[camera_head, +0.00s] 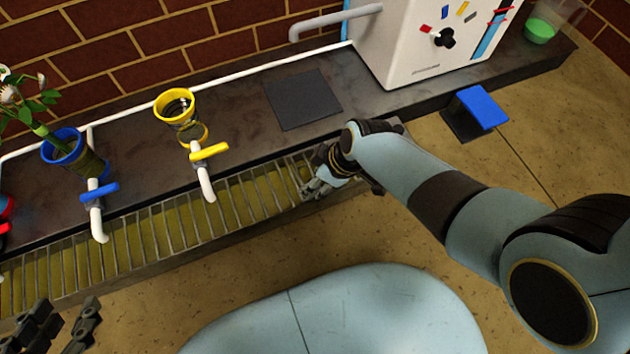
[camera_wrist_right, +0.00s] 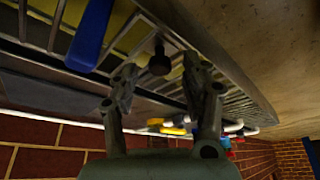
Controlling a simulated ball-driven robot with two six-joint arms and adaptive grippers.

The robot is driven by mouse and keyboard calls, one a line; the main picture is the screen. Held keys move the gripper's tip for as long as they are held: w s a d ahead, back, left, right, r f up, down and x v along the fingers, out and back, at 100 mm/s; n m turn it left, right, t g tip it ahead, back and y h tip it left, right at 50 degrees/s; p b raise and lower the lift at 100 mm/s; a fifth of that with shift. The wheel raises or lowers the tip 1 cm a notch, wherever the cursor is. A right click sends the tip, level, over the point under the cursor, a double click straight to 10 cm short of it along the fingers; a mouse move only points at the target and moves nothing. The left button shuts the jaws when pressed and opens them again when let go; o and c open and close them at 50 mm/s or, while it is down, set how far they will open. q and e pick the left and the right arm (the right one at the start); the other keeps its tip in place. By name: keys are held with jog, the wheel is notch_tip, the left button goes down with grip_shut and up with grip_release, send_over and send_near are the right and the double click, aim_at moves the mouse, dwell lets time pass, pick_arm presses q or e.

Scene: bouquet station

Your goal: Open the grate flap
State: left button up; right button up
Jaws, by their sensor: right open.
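The grate (camera_head: 165,222) is a long row of metal bars over a yellowish trough along the front of the dark counter. I cannot make out the flap's outline. In the right wrist view, the grate (camera_wrist_right: 30,30) runs across behind my fingers. A dark round knob (camera_wrist_right: 159,63) on a short stem shows between the fingertips, with no clear contact. My right gripper (camera_head: 310,188) is at the grate's right end in the head view; its open fingers also show in the right wrist view (camera_wrist_right: 158,74). My left gripper (camera_head: 66,306) is open and empty at the lower left, away from the grate.
A blue tap (camera_head: 100,192) and a yellow tap (camera_head: 208,152) overhang the grate. A blue vase (camera_head: 62,145) with flowers and a yellow vase (camera_head: 176,105) stand behind. A white machine (camera_head: 385,45) and a blue pedal (camera_head: 482,107) are right. A blue bar (camera_wrist_right: 92,35) is near my right fingers.

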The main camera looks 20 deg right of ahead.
jog(key=shift+w+a+f, duration=0.15)
jog(key=shift+a+f, duration=0.05)
jog(key=shift+f, duration=0.3)
jog(key=shift+c, duration=0.3)
grip_shut()
